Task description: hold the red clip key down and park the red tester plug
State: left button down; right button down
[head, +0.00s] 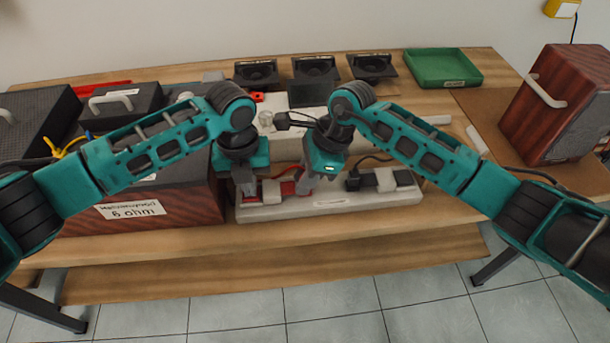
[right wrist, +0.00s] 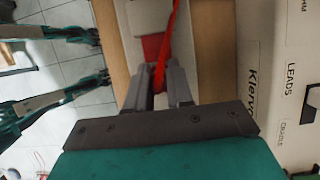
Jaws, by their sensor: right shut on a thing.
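A long white clip board (head: 340,201) lies along the table's front. My left gripper (head: 246,192) points down at its left end, with its fingertips at the red clip key (head: 251,199), which they partly cover. I cannot tell whether these fingers are open or shut. My right gripper (head: 303,186) points down just to the right and is shut on the red tester plug, mostly hidden between its fingers. In the right wrist view, a red lead (right wrist: 168,45) runs from between the fingers (right wrist: 164,88), beside a red part (right wrist: 152,47).
Black clip parts (head: 353,183) sit on the board's right half. A wooden speaker box (head: 140,208) labelled 6 ohm stands left, another (head: 553,110) right. A green tray (head: 443,68) and several black speaker drivers (head: 316,70) stand at the back. A white box (right wrist: 275,70) labelled LEADS is close by.

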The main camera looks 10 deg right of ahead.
pick_arm(q)
jog(key=shift+s+f, duration=0.15)
pick_arm(e)
jog(key=shift+r, duration=0.7)
dwell(0.6)
jog(key=shift+r, duration=1.55)
pick_arm(q)
jog(key=shift+r, duration=3.15)
